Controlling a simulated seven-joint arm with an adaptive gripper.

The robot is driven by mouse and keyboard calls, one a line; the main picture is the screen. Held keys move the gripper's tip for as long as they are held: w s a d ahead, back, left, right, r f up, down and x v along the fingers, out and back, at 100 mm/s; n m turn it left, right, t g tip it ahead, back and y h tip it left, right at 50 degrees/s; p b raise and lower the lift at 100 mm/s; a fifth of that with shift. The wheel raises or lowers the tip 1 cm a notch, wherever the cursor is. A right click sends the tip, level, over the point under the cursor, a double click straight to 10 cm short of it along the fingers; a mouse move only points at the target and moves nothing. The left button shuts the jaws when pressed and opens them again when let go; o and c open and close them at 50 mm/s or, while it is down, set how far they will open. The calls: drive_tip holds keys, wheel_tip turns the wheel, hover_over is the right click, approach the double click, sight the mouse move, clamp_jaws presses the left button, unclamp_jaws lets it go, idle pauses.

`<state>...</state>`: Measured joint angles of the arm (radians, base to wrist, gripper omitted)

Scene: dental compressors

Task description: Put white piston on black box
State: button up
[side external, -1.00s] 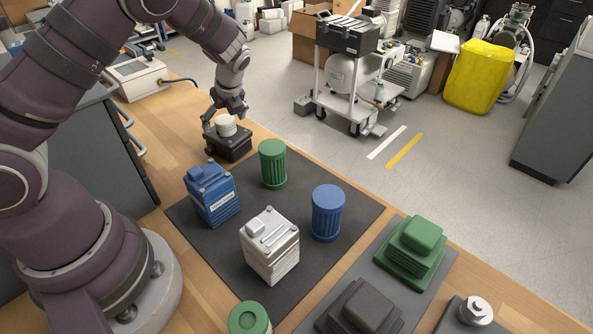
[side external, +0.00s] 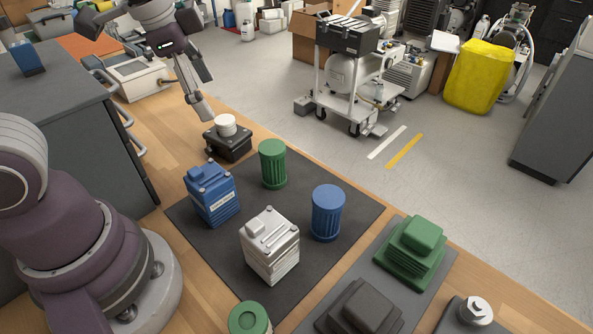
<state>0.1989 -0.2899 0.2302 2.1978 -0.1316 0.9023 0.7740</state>
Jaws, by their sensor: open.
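The white piston (side external: 226,124) is a short white cylinder. It sits on top of the black box (side external: 228,145), which stands on the wooden table behind the dark mat. My gripper (side external: 197,97) is above and to the left of the piston, apart from it. It is open and holds nothing.
On the dark mat (side external: 296,198) stand a blue box (side external: 211,194), a green cylinder (side external: 272,164), a blue cylinder (side external: 327,212) and a white box (side external: 270,245). A green stepped block (side external: 411,251) and a dark block (side external: 363,310) lie at the front right.

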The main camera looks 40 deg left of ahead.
drive_tip(key=s+n, duration=0.1)
drive_tip(key=n, duration=0.1)
drive_tip(key=s+d+n+t, duration=0.1)
drive_tip(key=s+n, duration=0.1)
drive_tip(key=s+d+r+n+t, duration=0.1)
drive_tip(key=n, duration=0.2)
drive_tip(key=shift+s+d, duration=0.2)
drive_tip(key=shift+s, duration=0.2)
